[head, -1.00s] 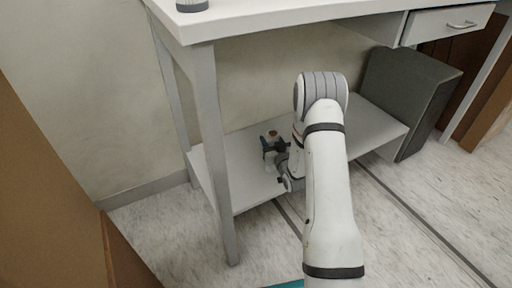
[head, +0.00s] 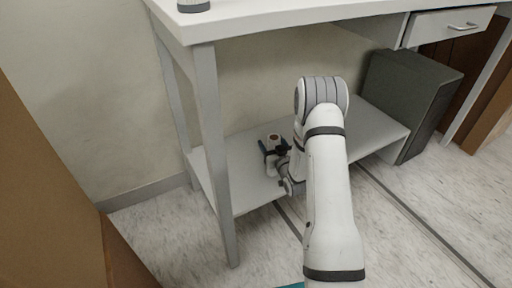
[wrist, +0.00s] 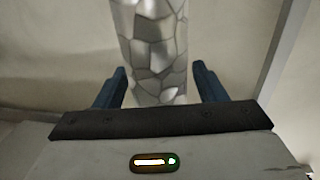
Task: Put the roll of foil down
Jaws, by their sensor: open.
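The roll of foil (wrist: 155,50) is a silvery, crinkled cylinder in the wrist view, and its upper part runs out of the picture. In the head view the roll (head: 273,139) looks upright on the lower shelf (head: 245,195) of the table, with a brown core end on top. My gripper (wrist: 158,70) is open, its blue fingers on either side of the roll with a gap visible at each side. In the head view part of my gripper is hidden behind my arm. The roll's base is partly hidden there.
The table's front leg (head: 213,150) stands left of my arm, and its top (head: 270,14) hangs over the shelf. A dark grey box (head: 405,95) stands at the right. A brown panel (head: 40,170) is close at the left. The shelf left of the roll is clear.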

